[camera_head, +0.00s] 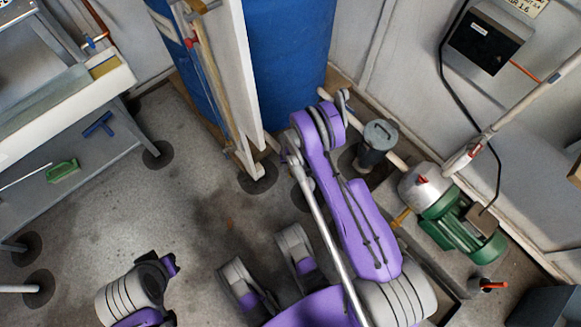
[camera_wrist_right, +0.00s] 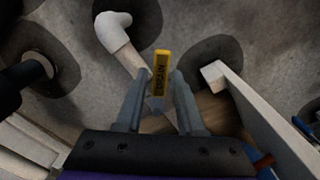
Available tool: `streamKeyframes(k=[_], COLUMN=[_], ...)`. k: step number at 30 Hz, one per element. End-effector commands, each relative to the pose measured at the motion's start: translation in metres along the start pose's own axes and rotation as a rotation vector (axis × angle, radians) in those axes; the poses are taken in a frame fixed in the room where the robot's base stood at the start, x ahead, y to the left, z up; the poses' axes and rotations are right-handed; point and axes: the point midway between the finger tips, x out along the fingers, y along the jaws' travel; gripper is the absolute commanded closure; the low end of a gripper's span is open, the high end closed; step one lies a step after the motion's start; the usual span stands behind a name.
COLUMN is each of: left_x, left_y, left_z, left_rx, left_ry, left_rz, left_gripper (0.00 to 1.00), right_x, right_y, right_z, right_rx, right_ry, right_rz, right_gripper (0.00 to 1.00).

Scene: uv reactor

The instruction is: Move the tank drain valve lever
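The lever is a yellow bar with dark lettering (camera_wrist_right: 160,72), seen in the right wrist view just past the centre top. My right gripper (camera_wrist_right: 160,82) has its two grey fingers on either side of the lever, with the lever between the tips. Narrow gaps seem to show, so it looks open around the lever; firm contact is not visible. In the head view my purple right arm reaches toward the foot of the blue tank (camera_head: 285,60) and hides the lever and gripper. My left gripper is not in view; only part of my left arm shows at lower left.
A white pipe elbow (camera_wrist_right: 113,30) lies beside the lever. A pale panel (camera_head: 240,80) stands in front of the tank. A green pump motor (camera_head: 455,225) and a grey canister (camera_head: 378,140) stand to the right. A shelf unit (camera_head: 70,190) is at left; open floor lies between.

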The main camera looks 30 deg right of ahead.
Motion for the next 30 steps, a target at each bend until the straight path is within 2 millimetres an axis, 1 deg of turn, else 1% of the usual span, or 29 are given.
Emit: streamKeyframes(k=[1, 2, 3, 11, 14, 17, 24, 27, 30], left_x=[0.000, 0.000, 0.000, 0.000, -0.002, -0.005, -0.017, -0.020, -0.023], left_y=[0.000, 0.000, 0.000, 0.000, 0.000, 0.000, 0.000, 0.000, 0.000], left_z=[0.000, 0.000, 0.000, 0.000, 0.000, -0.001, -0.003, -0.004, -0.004], left_rx=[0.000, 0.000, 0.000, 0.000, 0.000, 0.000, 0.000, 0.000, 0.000], left_ry=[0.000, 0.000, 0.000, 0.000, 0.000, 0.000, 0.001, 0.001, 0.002], left_rz=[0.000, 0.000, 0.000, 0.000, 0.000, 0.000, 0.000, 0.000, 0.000], left_gripper=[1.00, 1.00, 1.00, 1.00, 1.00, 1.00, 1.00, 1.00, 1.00], right_x=[0.000, 0.000, 0.000, -0.001, -0.008, -0.024, -0.073, -0.090, -0.101], right_y=[0.000, 0.000, 0.000, 0.000, 0.000, 0.000, 0.000, 0.000, 0.000], right_z=[0.000, 0.000, 0.000, 0.000, 0.000, 0.000, 0.000, 0.000, 0.000], right_rx=[0.000, 0.000, 0.000, 0.000, 0.000, 0.000, 0.000, 0.000, 0.000], right_ry=[0.000, 0.000, 0.000, 0.000, 0.000, 0.000, 0.000, 0.000, 0.000], right_rz=[0.000, 0.000, 0.000, -0.001, -0.001, -0.001, -0.001, -0.001, 0.000], right_gripper=[0.52, 0.46, 0.45, 0.45, 0.45, 0.45, 0.45, 0.45, 0.45])
